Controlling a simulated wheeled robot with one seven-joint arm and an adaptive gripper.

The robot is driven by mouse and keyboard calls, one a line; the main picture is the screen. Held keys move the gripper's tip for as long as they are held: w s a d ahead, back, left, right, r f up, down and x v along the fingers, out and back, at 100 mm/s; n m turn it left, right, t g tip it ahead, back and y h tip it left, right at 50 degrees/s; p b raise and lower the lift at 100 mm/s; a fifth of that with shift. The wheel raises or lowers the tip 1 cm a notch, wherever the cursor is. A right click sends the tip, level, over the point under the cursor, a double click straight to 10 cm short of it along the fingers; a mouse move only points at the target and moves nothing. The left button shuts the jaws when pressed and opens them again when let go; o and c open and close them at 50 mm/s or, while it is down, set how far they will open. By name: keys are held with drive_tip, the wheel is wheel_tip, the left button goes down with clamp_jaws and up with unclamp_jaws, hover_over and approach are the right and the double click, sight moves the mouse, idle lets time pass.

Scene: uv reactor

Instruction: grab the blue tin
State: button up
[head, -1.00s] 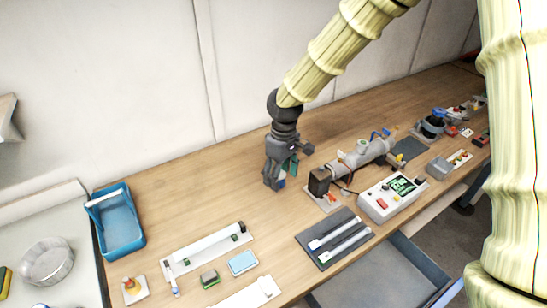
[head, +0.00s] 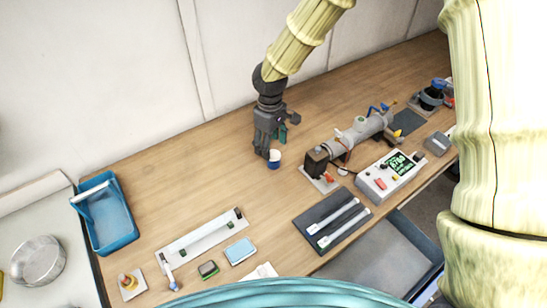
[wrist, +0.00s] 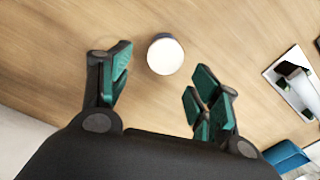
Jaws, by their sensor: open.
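The blue tin (head: 274,161) stands upright on the wooden bench in the head view, a small round tin with a white top and blue side. My gripper (head: 268,148) points down just beside it, at its left in that view. In the wrist view the tin's pale round lid (wrist: 165,56) lies ahead of my gripper (wrist: 158,92), between the lines of its two green-padded fingers and a little beyond their tips. The fingers are spread apart and nothing is between them.
A grey cylindrical reactor (head: 355,138) and a white control box (head: 388,176) stand right of the tin. A dark mat with two tubes (head: 334,222) lies in front. A blue tray (head: 107,213) is at far left. Bare bench surrounds the tin's left side.

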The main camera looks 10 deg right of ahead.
sight(273, 153)
drive_tip(key=shift+s+d+p, duration=0.1)
drive_tip(key=shift+s+p, duration=0.25)
drive_tip(key=shift+s, duration=0.2)
drive_tip(key=f+p, duration=0.1)
drive_tip(key=f, duration=0.3)
drive_tip(key=shift+w+d+p, duration=0.15)
drive_tip(key=shift+w+p, duration=0.05)
drive_tip(key=shift+p, duration=0.2)
drive_tip(key=shift+s+f, duration=0.15)
drive_tip(key=shift+f, duration=0.3)
drive_tip(key=c, duration=1.1)
